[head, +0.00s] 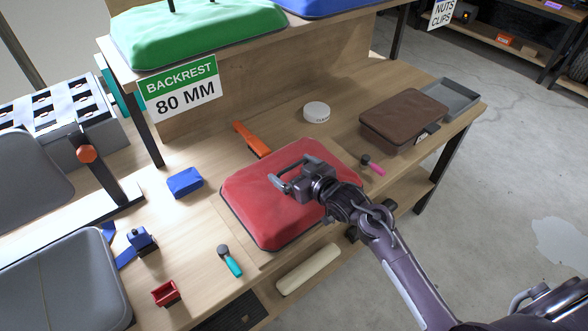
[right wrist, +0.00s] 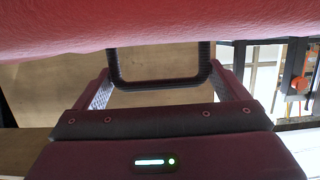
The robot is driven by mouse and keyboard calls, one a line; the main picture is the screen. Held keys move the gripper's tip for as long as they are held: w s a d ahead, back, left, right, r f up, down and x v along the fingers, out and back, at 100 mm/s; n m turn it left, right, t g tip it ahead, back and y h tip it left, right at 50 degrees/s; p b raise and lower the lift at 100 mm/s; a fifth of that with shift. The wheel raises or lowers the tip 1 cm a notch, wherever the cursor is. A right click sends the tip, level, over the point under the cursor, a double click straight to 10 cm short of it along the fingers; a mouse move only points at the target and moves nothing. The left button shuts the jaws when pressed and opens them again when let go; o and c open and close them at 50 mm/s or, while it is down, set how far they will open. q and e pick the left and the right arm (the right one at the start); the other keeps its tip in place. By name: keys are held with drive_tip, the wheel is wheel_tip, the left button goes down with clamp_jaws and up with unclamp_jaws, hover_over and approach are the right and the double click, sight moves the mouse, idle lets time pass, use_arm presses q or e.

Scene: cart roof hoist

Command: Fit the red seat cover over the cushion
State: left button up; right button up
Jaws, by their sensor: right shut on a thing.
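The red seat cover (head: 265,215) lies on the wooden bench as a puffy, sloped-sided shape with a dark lower edge. My right gripper (head: 287,181) is over its top and shut on a dark handle. In the right wrist view the dark U-shaped handle (right wrist: 160,82) runs from the red cover (right wrist: 160,25) between the fingers. No separate cushion shows under the cover, and I cannot tell what is inside it. My left gripper is not in view.
A brown box (head: 403,120) and grey tray (head: 455,97) stand right of the cover. A white round tin (head: 316,112) and orange-handled tool (head: 252,139) lie behind. A blue block (head: 185,182) and teal-handled tool (head: 230,262) lie left. A shelf with a green cover (head: 195,35) overhangs behind.

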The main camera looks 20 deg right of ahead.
drive_tip(key=shift+f, duration=0.15)
drive_tip(key=o, duration=0.7)
drive_tip(key=shift+o, duration=0.2)
drive_tip(key=b+v, duration=0.1)
drive_tip(key=v, duration=0.6)
drive_tip(key=shift+s+d, duration=0.1)
drive_tip(key=shift+s, duration=0.3)
